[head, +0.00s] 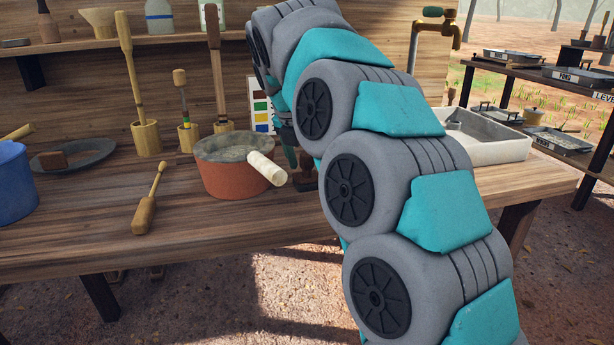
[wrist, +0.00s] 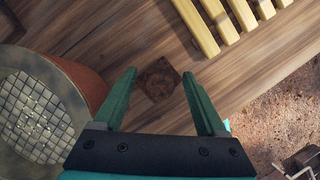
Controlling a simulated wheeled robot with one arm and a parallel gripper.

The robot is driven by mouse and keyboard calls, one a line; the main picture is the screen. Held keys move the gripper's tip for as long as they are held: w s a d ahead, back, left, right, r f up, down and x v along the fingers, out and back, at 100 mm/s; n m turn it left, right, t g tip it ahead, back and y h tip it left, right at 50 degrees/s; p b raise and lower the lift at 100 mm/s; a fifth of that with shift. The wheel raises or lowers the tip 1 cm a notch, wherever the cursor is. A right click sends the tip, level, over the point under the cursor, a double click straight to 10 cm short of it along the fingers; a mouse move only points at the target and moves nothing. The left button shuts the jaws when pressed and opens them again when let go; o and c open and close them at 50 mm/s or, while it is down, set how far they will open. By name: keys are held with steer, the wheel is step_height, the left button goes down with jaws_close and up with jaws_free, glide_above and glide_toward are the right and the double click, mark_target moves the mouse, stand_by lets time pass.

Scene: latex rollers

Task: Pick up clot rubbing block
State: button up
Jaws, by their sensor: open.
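A small square dark brown wooden block (wrist: 159,79) lies on the wooden table in the wrist view. It sits between and just beyond the fingertips of my gripper (wrist: 159,76). The two green fingers are open, one on each side of the block, with visible gaps and nothing held. I cannot tell the height of the fingertips above the table. In the head view a brown block (head: 308,184) shows partly beside my arm, right of the terracotta pot (head: 222,178). My arm hides much of the gripper there. Another brown block (head: 53,160) rests on a dark plate at the left.
The pot, with a mesh inside (wrist: 40,115), stands close left of the gripper. A pale slatted wooden rack (wrist: 225,20) lies beyond the block. The table edge and ground (wrist: 270,110) are to the right. A pale tray (head: 480,136) stands behind my arm.

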steer(key=shift+f, duration=0.1)
jaws_close()
stand_by(0.6)
